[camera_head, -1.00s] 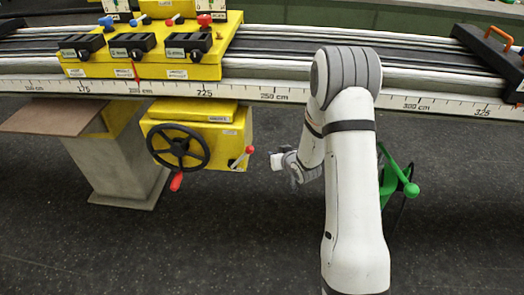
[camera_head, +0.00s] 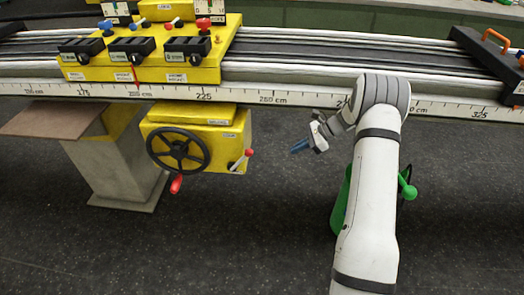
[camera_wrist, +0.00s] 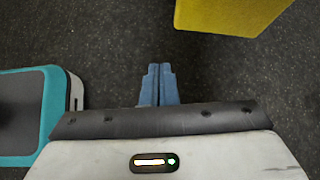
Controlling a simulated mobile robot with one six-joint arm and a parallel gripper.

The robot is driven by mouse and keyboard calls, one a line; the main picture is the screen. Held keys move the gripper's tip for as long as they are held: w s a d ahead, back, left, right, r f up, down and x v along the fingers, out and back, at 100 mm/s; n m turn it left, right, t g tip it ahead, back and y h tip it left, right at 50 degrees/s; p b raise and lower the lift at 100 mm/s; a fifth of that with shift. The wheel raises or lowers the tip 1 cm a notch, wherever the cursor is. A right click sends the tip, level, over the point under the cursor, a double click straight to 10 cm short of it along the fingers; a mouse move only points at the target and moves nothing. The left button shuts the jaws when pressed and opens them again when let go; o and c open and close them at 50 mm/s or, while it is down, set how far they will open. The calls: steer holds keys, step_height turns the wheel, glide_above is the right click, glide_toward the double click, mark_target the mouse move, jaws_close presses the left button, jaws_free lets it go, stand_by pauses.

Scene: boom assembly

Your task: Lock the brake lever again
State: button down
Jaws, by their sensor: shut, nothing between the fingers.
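The brake lever (camera_head: 241,160) is a short light rod with a red knob, on the right front of a yellow box (camera_head: 218,146) under the rail. It tilts up to the right. My gripper (camera_head: 293,151) is to the right of the lever, apart from it, its blue fingers pointing left and slightly down. In the wrist view the two blue fingers (camera_wrist: 159,68) are together with nothing between them. A yellow corner (camera_wrist: 230,12), apparently of the box, shows at the top there; the lever does not show in that view.
A black handwheel (camera_head: 178,148) with a red handle is on the box's left front. Above are the ruler rail (camera_head: 270,97) and a yellow carriage (camera_head: 205,72) with black clamps. A grey pillar (camera_head: 118,165) stands left.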

steer(key=w+a+f+y+b, duration=0.1)
steer(key=a+b, duration=0.1)
steer(key=a, duration=1)
steer(key=shift+w+a+f+y, duration=0.15)
steer(key=shift+a+f+y, duration=0.15)
steer(key=shift+a+f, duration=0.05)
